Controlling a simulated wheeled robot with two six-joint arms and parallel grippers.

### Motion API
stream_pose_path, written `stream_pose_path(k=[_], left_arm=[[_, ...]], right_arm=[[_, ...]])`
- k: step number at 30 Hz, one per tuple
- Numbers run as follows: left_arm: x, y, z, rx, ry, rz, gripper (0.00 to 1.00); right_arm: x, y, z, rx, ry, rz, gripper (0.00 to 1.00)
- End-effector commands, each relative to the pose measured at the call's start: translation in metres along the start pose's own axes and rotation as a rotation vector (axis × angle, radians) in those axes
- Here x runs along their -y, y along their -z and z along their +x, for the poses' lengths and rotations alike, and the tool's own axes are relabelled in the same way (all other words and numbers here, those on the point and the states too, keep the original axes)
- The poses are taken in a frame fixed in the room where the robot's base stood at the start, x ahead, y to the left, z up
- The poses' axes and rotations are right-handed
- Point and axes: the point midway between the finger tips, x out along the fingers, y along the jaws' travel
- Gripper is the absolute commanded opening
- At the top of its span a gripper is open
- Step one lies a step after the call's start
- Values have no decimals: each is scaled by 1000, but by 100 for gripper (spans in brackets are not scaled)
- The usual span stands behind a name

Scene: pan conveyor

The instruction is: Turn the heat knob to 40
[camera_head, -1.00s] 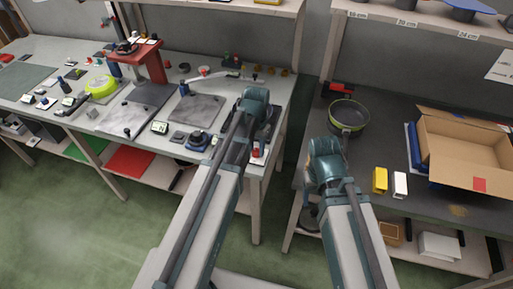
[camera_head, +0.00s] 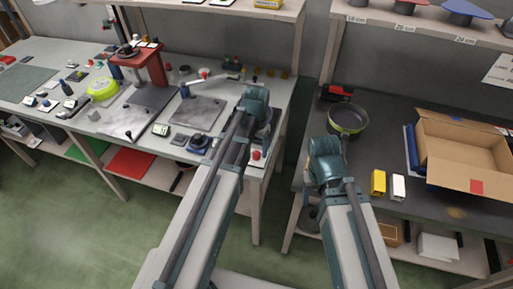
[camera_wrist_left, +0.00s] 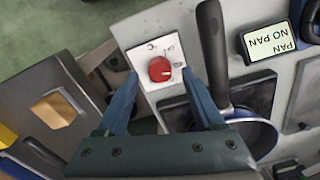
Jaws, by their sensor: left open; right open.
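The heat knob (camera_wrist_left: 160,69) is a red round dial with a white pointer mark on a small white panel (camera_wrist_left: 145,52). The mark points toward the lower right in the left wrist view. The numbers are too small to read. My left gripper (camera_wrist_left: 160,76) is open, with one finger on each side of the knob, apart from it. In the head view the knob (camera_head: 256,155) shows near the right end of the left table, and my left arm hides most of the gripper. My right gripper (camera_head: 309,187) is low beside the right table, mostly hidden by its arm.
A display (camera_wrist_left: 264,46) reads "NO PAN".

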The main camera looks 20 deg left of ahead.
Motion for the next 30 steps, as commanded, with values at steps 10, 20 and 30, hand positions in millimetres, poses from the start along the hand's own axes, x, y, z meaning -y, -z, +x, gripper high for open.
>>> stream_pose_path(k=[10,20,30], left_arm=[[0,0,-56,0,0,0,69],[0,0,-106,0,0,0,69],[0,0,-123,0,0,0,69]], right_arm=[[-5,-3,-56,0,0,0,68],[-10,-6,-105,0,0,0,68],[-12,-7,-122,0,0,-1,68]])
